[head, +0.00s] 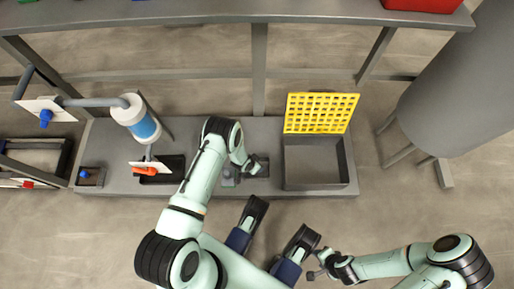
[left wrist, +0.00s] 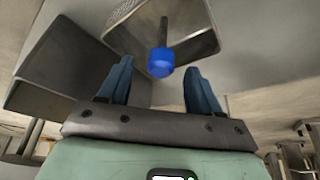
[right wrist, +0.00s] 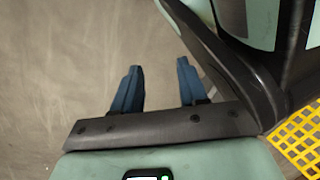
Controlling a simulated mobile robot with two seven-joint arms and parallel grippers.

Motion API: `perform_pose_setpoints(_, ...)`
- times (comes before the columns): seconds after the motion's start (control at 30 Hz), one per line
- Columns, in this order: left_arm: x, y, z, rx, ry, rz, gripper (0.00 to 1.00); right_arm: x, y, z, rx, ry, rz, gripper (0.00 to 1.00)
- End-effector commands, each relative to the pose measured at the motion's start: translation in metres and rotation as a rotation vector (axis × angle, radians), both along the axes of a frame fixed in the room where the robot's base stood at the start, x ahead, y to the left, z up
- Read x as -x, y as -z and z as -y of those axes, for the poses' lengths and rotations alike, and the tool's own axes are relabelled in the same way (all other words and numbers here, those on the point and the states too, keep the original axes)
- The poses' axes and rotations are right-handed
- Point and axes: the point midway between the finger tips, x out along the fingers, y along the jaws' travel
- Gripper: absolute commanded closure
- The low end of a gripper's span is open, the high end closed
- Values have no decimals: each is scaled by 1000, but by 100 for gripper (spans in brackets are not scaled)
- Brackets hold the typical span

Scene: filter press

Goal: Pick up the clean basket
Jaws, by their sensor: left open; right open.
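A grey bin (head: 315,188) with a yellow grid (head: 320,113) behind it stands right of the left gripper. A white and blue cylinder (head: 140,120) and an orange handle (head: 146,171) are at left. A small tray (head: 97,178) holds a blue knob. A shelf (head: 200,10) runs behind.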

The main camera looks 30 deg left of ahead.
Motion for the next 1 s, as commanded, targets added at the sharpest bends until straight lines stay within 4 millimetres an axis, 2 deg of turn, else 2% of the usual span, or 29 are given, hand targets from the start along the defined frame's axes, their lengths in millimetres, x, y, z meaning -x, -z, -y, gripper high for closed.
perform_pose_setpoints(0.1, -5, 18, 1, 1, -1, -1, 37, 18, 13, 2, -4, 6, -60, 58)
perform_pose_setpoints(0.3, -15, 40, 3, 2, -1, 0, 37, 43, 24, 5, -10, 14, -140, 58)
perform_pose_setpoints(0.6, -16, 42, 4, 0, -1, -1, 37, 47, 24, 5, -11, 15, -156, 58)
perform_pose_setpoints(0.8, -16, 42, 4, 0, -1, -1, 100, 47, 24, 5, -11, 15, -155, 58)
perform_pose_setpoints(1.0, -16, 42, 4, 0, -1, 0, 100, 47, 24, 5, -11, 15, -154, 58)
